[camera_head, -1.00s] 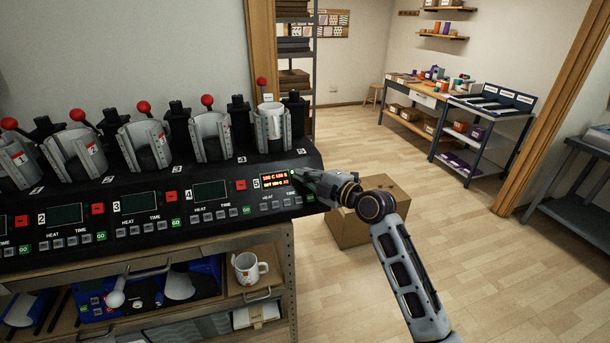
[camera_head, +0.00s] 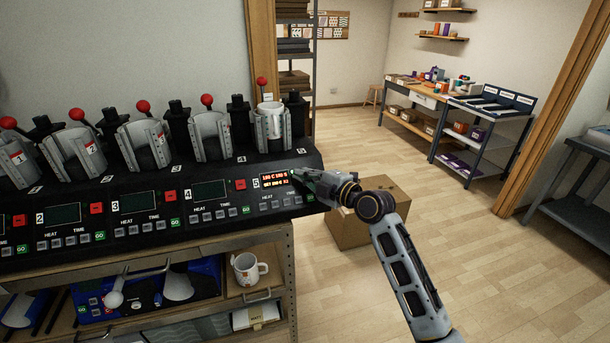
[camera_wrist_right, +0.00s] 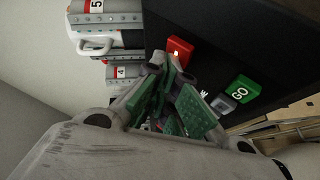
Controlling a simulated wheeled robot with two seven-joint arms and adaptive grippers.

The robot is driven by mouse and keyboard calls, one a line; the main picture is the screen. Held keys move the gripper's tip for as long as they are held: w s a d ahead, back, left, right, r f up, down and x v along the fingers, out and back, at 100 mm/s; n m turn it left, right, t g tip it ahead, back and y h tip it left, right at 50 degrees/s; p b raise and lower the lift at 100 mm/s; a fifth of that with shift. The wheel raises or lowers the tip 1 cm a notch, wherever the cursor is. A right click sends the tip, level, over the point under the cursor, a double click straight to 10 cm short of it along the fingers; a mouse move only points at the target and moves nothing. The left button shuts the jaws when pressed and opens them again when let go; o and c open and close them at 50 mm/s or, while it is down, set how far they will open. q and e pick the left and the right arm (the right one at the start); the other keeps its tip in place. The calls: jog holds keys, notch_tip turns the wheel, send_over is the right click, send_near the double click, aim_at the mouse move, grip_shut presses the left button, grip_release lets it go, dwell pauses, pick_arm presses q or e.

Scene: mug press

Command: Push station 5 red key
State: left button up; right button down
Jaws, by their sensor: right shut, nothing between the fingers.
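Station 5 is at the right end of the black press console (camera_head: 150,232). Its display (camera_head: 274,180) is lit with orange text. The station 5 red key (camera_wrist_right: 180,50) shows in the right wrist view, just beyond the fingertips; in the head view my gripper hides it. My right gripper (camera_head: 298,181) is shut and empty, its green-padded fingers (camera_wrist_right: 165,75) pointing at the console beside the display. I cannot tell whether the fingertips touch the key. A white mug (camera_head: 271,124) sits in the station 5 press. My left gripper is not in view.
The green GO key (camera_wrist_right: 240,90) and a grey key (camera_wrist_right: 222,104) lie close to the fingers. Other presses with red-knobbed levers (camera_head: 207,101) stand to the left. A cardboard box (camera_head: 365,232) is on the floor behind my right arm. A mug (camera_head: 247,268) stands on the shelf below.

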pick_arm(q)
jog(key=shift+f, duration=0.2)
pick_arm(e)
jog(key=shift+w+f, duration=0.1)
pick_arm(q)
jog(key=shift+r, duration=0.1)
pick_arm(e)
jog(key=shift+r, duration=0.2)
dwell(0.3)
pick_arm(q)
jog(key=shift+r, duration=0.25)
pick_arm(e)
jog(key=shift+s+d+r, duration=0.2)
jog(key=shift+s+r, duration=0.25)
jog(key=shift+s, duration=0.2)
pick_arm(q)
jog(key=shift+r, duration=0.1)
pick_arm(e)
jog(key=shift+s+r, duration=0.1)
jog(key=shift+r, duration=0.05)
pick_arm(q)
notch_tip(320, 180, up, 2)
jog(key=p, duration=0.3)
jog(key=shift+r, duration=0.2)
pick_arm(e)
jog(key=s+r, duration=0.2)
jog(key=s+d+r, duration=0.1)
jog(key=s, duration=0.1)
jog(key=shift+d+r, duration=0.2)
jog(key=shift+r, duration=0.2)
